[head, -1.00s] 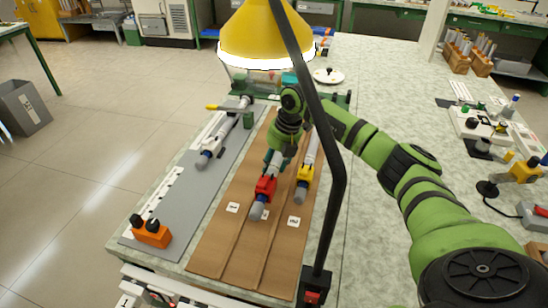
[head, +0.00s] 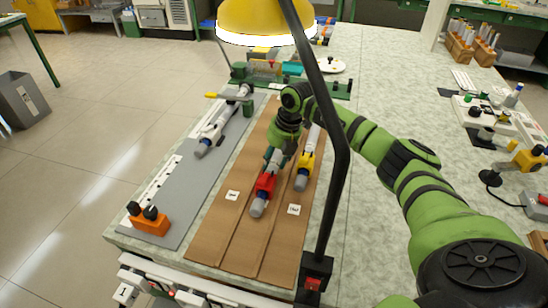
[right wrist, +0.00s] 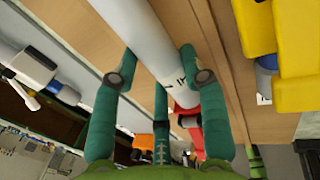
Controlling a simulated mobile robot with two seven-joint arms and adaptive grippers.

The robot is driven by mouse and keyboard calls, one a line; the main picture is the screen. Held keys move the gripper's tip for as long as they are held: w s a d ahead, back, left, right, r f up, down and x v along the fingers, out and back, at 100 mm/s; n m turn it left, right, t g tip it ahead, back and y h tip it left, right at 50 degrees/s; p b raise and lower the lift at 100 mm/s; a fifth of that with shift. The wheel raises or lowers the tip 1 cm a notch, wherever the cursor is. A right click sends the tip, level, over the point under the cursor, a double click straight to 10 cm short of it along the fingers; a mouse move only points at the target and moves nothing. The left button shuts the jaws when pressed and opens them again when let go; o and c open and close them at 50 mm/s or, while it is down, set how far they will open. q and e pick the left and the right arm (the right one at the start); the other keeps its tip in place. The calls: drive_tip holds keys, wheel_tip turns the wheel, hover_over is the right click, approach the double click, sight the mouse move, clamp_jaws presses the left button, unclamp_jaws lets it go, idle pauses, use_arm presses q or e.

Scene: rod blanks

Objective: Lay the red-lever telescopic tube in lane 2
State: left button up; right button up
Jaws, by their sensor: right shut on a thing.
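The red-lever telescopic tube (head: 265,187) lies lengthwise over the middle lane of the brown three-lane board (head: 212,238), its grey end cap towards the near edge. My right gripper (head: 277,157) is shut on its barrel, behind the red lever. In the right wrist view the teal fingers (right wrist: 160,82) stand on both sides of the white barrel (right wrist: 152,55), close to the wood. I cannot tell whether the tube rests on the board. Number labels show on the left lane (head: 232,195) and right lane (head: 294,209); the middle one is hidden. My left gripper is out of view.
A yellow-lever tube (head: 304,171) lies in the right lane, close beside my gripper. Another tube (head: 212,132) lies on the grey mat (head: 180,205) at left, with an orange block (head: 150,225) nearer. The lamp's black arm (head: 340,150) stands right of the board.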

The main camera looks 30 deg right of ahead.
drive_tip(key=shift+f, duration=0.3)
drive_tip(key=o, duration=0.9)
drive_tip(key=v, duration=1.2)
drive_tip(key=shift+a, duration=0.1)
